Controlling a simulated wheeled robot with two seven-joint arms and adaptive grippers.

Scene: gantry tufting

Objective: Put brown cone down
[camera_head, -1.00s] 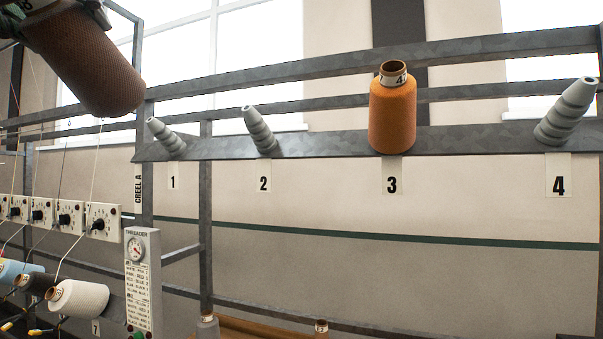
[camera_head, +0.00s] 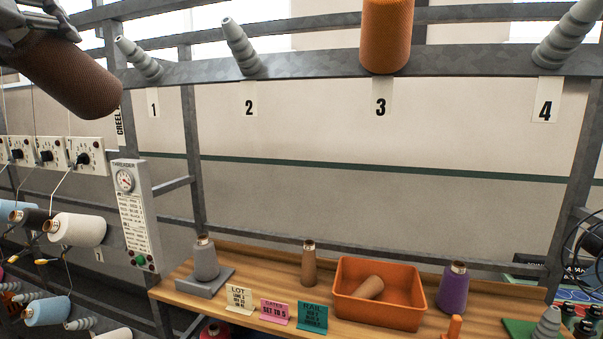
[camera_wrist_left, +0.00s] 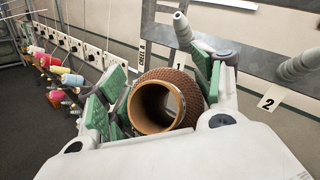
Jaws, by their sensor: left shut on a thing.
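The brown cone (camera_head: 68,80) is at the upper left of the head view, held in the air to the left of peg 1. My left gripper (camera_head: 38,28) is shut on it at its upper end. In the left wrist view the cone (camera_wrist_left: 177,90) sits between the green-padded fingers (camera_wrist_left: 155,98), its open tube end facing the camera. The wooden shelf (camera_head: 225,265) is below, and an orange bin (camera_head: 375,318) on it has a small brown tube (camera_head: 369,287) lying inside. My right gripper is not in view.
Pegs 1 (camera_head: 140,58), 2 (camera_head: 241,47) and 4 (camera_head: 567,38) on the rail are empty; an orange cone (camera_head: 386,35) is on peg 3. The shelf holds a grey cone (camera_head: 205,260), a bare brown tube (camera_head: 309,264), a purple cone (camera_head: 453,288) and small signs (camera_head: 276,311). The threader box (camera_head: 135,215) stands left.

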